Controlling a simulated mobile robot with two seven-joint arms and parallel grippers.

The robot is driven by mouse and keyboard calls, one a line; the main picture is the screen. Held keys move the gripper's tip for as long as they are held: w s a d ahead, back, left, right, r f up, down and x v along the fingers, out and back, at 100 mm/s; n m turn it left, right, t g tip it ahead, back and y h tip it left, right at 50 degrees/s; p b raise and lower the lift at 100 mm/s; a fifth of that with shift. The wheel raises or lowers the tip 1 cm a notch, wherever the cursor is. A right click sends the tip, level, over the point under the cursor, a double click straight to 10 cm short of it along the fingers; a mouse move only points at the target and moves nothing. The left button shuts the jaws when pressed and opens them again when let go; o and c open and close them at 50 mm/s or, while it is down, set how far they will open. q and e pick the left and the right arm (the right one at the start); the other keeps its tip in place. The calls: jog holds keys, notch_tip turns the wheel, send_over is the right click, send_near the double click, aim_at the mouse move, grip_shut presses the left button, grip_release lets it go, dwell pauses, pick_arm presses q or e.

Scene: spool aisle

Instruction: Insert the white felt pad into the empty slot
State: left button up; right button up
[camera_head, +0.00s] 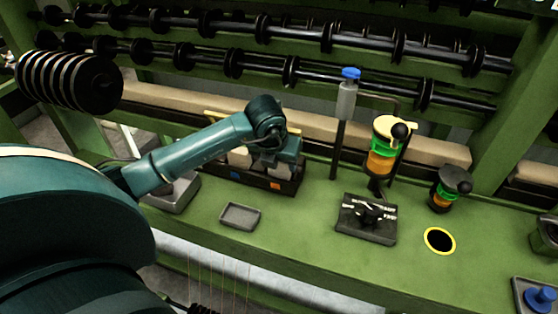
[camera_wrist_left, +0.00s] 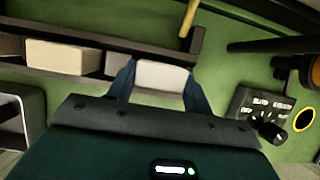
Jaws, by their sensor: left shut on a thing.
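My left gripper (camera_head: 272,170) reaches over the right part of a dark slotted rack (camera_head: 222,172) on the green bench. In the left wrist view its two blue-grey fingers (camera_wrist_left: 160,90) are shut on the white felt pad (camera_wrist_left: 162,76), which sits between them. The rack (camera_wrist_left: 100,41) also runs across the top left there. A pale block (camera_wrist_left: 65,57) sits in the rack left of the held pad. The gripper hides the right part of the rack in the head view, and I cannot tell the empty slot or whether the pad is inside it. My right gripper is not in view.
A shallow grey tray (camera_head: 240,215) lies in front of the rack. A black dial box (camera_head: 367,219), a blue-topped post (camera_head: 347,100) and a green-orange lamp (camera_head: 381,160) stand to the right. A yellow-rimmed hole (camera_head: 440,230) lies farther right. Spool rods run behind.

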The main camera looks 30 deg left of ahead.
pick_arm(q)
jog(key=shift+f, duration=0.15)
jog(key=o, duration=1)
jog(key=shift+c, duration=0.2)
jog(key=shift+r, duration=0.45)
jog(key=v, duration=1.1)
jog(key=shift+s+r, duration=0.2)
jog(key=shift+s, duration=0.1)
jog(key=shift+d, duration=0.1)
